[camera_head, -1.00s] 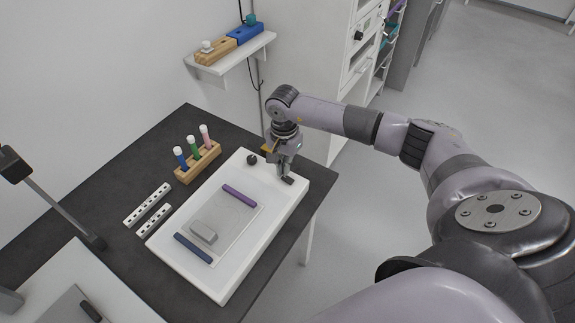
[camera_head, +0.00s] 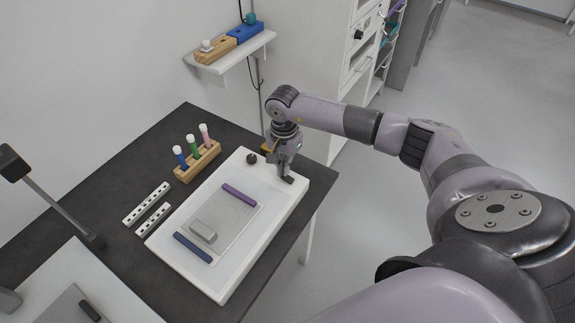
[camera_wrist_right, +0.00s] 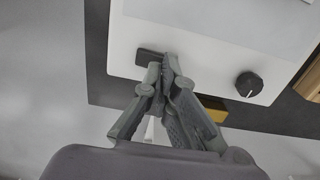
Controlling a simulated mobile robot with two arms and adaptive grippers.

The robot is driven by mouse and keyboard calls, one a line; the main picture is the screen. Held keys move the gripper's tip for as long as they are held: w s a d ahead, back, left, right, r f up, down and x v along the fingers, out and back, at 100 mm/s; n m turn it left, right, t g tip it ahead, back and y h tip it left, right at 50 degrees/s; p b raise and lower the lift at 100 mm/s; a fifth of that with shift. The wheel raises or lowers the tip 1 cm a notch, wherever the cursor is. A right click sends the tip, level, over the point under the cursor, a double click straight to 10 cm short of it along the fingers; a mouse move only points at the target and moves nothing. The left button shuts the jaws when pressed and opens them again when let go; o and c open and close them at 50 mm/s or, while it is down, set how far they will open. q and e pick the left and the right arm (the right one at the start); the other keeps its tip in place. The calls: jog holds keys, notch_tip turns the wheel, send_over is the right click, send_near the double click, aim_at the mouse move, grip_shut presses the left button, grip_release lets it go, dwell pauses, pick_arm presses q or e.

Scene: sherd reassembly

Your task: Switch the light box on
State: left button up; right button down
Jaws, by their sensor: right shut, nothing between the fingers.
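The light box (camera_head: 215,287) is a white slab on the dark table, with a paler panel on top. Its round black knob (camera_head: 252,159) sits near the far edge and shows in the wrist view (camera_wrist_right: 249,84). A dark rocker switch (camera_wrist_right: 150,56) lies near the same edge. My right gripper (camera_head: 287,176) is shut and empty, pointing down at that far right end. In the wrist view its fingertips (camera_wrist_right: 165,62) are right at the switch and partly cover it; I cannot tell whether they touch it. I see no clear glow from the panel. My left gripper is not in view.
A wooden rack (camera_head: 197,163) with capped tubes and two white perforated strips (camera_head: 146,203) stand left of the box. A wall shelf (camera_head: 232,59) is behind.

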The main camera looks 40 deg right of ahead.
jog(key=shift+f+b, duration=0.8)
jog(key=shift+f, duration=0.15)
jog(key=shift+r, duration=0.15)
jog(key=shift+r+p, duration=1.95)
jog(key=shift+r, duration=1.5)
